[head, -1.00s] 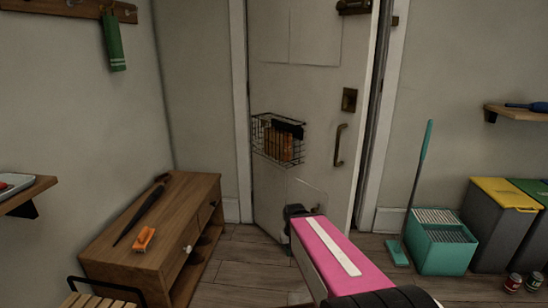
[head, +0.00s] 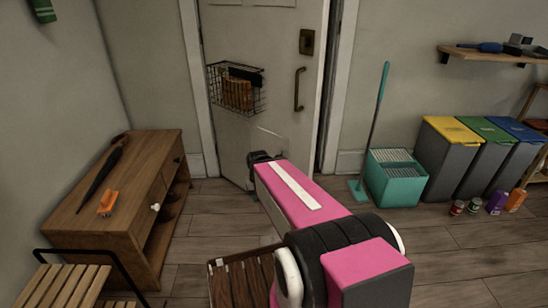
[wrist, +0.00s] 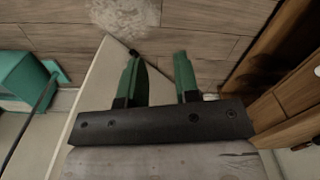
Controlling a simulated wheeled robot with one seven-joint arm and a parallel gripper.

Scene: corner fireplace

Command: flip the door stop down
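The white door (head: 262,70) stands slightly ajar, with a dark gap along its right side. My gripper (wrist: 157,58) is open, its two green fingers apart with nothing seen between them. It is low at the door, whose pale lower part (wrist: 95,88) shows in the wrist view. A small dark piece (wrist: 134,51) shows by the left fingertip near the door's edge; it may be the door stop, but I cannot tell whether it is up or down, or touched. In the head view my arm covers this area, and the gripper (head: 262,158) shows only as a dark shape.
A wooden cabinet (head: 75,200) with an umbrella and an orange brush stands left of the door. A teal mop bucket (head: 395,180), a mop (head: 375,120) and several bins (head: 445,165) are on the right. A slatted wooden piece (head: 235,280) is below my arm. Floor is clear at right front.

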